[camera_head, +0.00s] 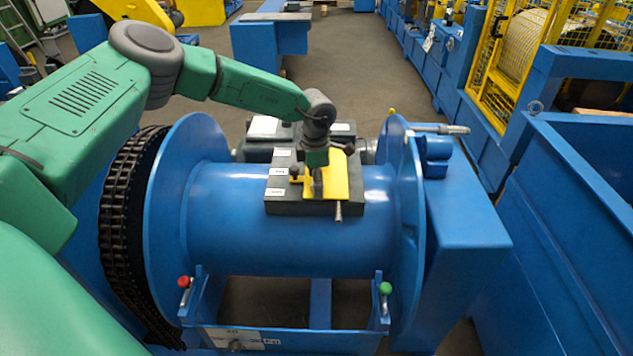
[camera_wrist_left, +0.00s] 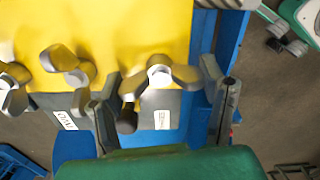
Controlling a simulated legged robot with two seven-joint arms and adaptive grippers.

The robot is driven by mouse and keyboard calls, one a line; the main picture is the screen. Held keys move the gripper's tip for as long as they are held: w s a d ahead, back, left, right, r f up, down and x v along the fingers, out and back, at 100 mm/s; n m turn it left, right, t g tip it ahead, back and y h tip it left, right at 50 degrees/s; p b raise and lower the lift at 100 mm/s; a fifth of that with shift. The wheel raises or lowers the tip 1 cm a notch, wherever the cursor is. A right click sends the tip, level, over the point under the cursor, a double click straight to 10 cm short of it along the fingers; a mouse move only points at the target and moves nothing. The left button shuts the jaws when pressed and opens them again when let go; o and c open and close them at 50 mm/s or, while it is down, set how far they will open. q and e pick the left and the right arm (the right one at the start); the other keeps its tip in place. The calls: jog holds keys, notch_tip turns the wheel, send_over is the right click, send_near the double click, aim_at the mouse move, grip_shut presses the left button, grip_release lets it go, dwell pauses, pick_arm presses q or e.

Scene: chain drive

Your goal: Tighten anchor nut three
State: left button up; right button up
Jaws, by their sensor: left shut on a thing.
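Three metal wing nuts show in the left wrist view: one at the left edge (camera_wrist_left: 12,82), one beside it (camera_wrist_left: 70,66) and one farthest right (camera_wrist_left: 160,76). They stand along the edge of a yellow plate (camera_wrist_left: 120,30), beside white labels too small to read surely. My left gripper (camera_wrist_left: 160,76) is shut on the farthest-right nut, a finger on each side of it. In the head view, my left gripper (camera_head: 316,178) points down at the yellow plate (camera_head: 340,172) on a dark grey block (camera_head: 285,207), hiding the nut it holds. My right gripper is not in view.
The block sits on a large blue drum (camera_head: 235,235) with round end flanges. A black chain (camera_head: 115,225) runs around its left end. A red knob (camera_head: 184,282) and a green knob (camera_head: 385,288) stand in front. A blue housing (camera_head: 465,215) is at the right.

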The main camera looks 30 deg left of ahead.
pick_arm(q)
jog(key=m, duration=0.4)
jog(key=shift+w+a+r+m, duration=0.1)
jog(key=shift+w+r+m, duration=0.2)
jog(key=m, duration=1)
jog(key=shift+m+b, duration=0.35)
jog(key=shift+m, duration=2.35)
jog(key=o, duration=1.2)
jog(key=shift+c, duration=0.2)
jog(key=shift+s+f, duration=0.1)
jog(key=shift+s, duration=0.1)
